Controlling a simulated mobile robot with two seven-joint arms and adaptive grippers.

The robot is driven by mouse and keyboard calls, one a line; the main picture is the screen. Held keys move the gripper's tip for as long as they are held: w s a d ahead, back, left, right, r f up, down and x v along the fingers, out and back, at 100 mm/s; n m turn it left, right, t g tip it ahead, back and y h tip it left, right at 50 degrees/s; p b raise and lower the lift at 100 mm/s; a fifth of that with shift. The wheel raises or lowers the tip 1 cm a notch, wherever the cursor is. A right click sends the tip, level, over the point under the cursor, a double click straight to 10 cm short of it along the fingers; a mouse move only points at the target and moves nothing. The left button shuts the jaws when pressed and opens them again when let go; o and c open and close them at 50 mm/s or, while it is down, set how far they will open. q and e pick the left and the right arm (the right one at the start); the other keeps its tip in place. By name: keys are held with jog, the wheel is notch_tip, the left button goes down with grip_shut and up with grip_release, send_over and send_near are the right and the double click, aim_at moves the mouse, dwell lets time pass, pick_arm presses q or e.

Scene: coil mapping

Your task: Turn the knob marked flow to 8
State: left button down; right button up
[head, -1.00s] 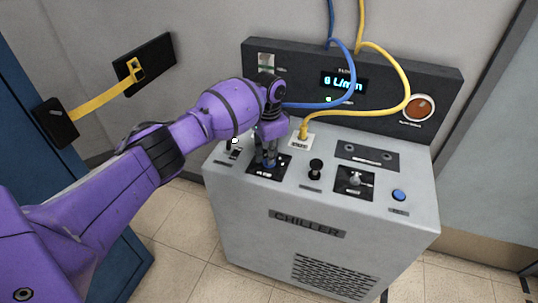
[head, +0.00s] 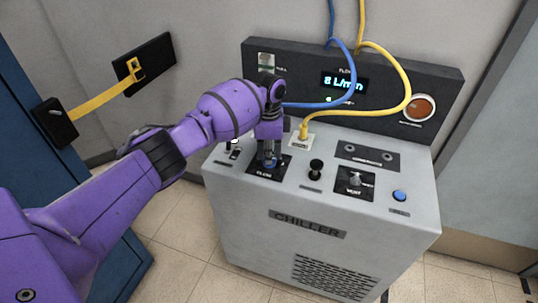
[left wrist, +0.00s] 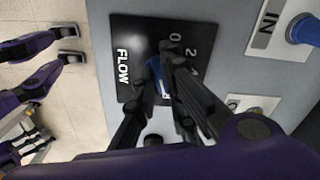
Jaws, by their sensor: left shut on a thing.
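The flow knob (left wrist: 154,72) is blue and sits on a black plate (left wrist: 124,36) marked FLOW on the chiller's sloped top. In the left wrist view the numbers 0 and 2 show on the plate; the other marks are hidden or hard to read. My left gripper (head: 268,158) comes down from above and is shut on the knob, a finger on each side; it also shows in the left wrist view (left wrist: 160,88). The display (head: 344,83) on the back panel reads 8 L/min. The knob's pointer is mostly hidden by the fingers.
On the chiller top (head: 230,192), a black knob (head: 316,167), a vent knob (head: 354,181) and a blue button (head: 399,195) stand right of the gripper. A yellow hose (head: 405,80) and a blue hose (head: 352,70) loop close behind it.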

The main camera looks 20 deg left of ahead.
dwell(0.3)
pick_arm(q)
jog(key=c, duration=1.8)
grip_release()
notch_tip(320, 180, up, 12)
jog(key=shift+r, duration=0.1)
